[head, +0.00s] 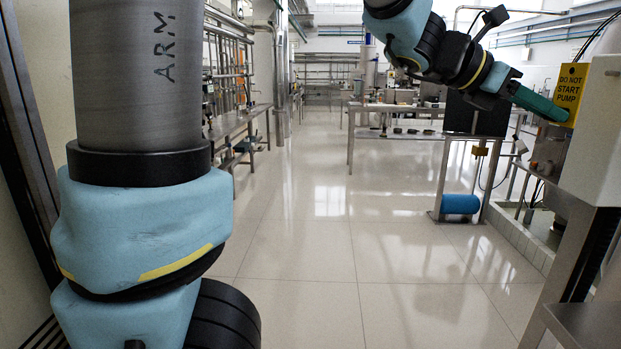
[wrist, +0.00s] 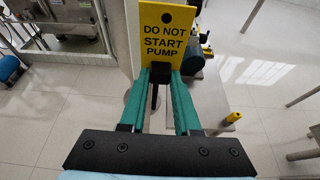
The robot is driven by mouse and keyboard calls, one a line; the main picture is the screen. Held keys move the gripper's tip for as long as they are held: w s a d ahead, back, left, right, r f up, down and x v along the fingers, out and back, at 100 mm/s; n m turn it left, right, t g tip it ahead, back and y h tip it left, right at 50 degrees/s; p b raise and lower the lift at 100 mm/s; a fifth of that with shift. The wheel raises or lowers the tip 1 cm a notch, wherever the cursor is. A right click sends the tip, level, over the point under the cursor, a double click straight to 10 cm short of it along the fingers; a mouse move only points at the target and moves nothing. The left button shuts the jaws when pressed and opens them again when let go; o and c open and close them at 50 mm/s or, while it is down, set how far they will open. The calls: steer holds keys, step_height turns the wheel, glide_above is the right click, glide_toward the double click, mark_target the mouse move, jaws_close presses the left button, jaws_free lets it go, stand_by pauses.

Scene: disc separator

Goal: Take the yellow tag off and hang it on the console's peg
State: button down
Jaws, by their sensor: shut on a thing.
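The yellow tag (head: 569,92) reads "DO NOT START PUMP" in black. It is upright at the right of the head view, and it also fills the top middle of the wrist view (wrist: 151,42), with a dark round hole near its top edge. My gripper (head: 545,106) has long green fingers, closed on the tag's lower edge; they show in the wrist view too (wrist: 162,76). In the head view the tag is beside a white housing (head: 598,150); I cannot tell whether they touch. I cannot make out the console's peg for sure.
A steel bench (head: 395,107) with small dark items stands at the back. A blue cylinder (head: 460,204) lies low beneath a stand on the right. A steel table edge (head: 580,325) is at the lower right. The tiled floor (head: 330,240) in the middle is clear.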

steer(key=a, duration=1.2)
steer(key=shift+w+b, duration=0.35)
